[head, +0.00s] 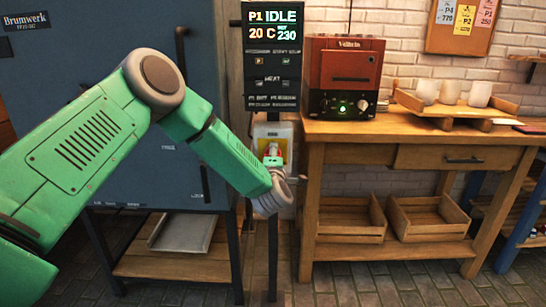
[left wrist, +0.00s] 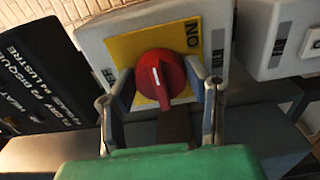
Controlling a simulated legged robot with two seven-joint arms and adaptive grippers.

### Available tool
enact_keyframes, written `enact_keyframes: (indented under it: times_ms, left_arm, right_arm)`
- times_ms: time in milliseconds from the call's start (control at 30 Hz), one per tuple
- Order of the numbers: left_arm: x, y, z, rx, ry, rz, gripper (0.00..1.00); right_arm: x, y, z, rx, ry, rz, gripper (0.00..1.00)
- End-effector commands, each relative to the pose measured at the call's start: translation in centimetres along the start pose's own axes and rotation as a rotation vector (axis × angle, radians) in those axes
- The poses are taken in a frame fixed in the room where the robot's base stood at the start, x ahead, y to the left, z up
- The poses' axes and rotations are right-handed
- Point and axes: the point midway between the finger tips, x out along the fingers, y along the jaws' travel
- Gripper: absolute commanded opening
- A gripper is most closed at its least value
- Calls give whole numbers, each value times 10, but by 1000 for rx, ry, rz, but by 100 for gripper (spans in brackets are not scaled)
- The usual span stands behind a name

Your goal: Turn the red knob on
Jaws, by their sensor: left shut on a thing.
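The red knob (left wrist: 161,76) sits on a yellow plate (left wrist: 125,48) on a pale switch box (left wrist: 92,35) in the left wrist view. ON is printed at the plate's upper right and OFF at its left edge. The knob's white mark stands about upright in this picture, between the two words. My left gripper (left wrist: 160,80) has one finger on each side of the knob and is shut on it. In the head view my left gripper (head: 274,172) is at the switch box (head: 283,130), partly hiding the knob. My right gripper is not in view.
A display (head: 273,60) above the box reads P1 IDLE and 20 C. A large dark kiln (head: 120,130) stands at the left. At the right, a wooden bench (head: 400,130) holds a red-brown machine (head: 345,75) and a tray (head: 440,108) with three cups.

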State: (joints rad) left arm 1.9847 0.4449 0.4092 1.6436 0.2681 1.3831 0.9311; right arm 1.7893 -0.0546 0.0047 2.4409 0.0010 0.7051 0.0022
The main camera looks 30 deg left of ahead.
Motion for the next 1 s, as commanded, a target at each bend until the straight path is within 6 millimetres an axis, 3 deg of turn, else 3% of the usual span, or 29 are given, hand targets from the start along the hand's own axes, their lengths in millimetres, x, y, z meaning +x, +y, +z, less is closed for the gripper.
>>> enact_keyframes:
  times_ms: [267, 300, 333, 733, 1000]
  left_arm:
    - [-3, -7, 4, 6, -12, -15, 14]
    - [-3, -7, 4, 6, -12, -15, 54]
    - [-4, -7, 4, 6, -12, -15, 63]
    - [-8, -3, 0, 0, -6, -6, 63]
    - [-57, -3, 1, 1, -9, -9, 63]
  right_arm:
    - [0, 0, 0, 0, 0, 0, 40]
    - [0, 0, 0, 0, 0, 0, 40]
    - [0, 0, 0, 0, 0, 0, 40]
    - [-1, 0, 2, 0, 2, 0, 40]
    - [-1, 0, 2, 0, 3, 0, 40]
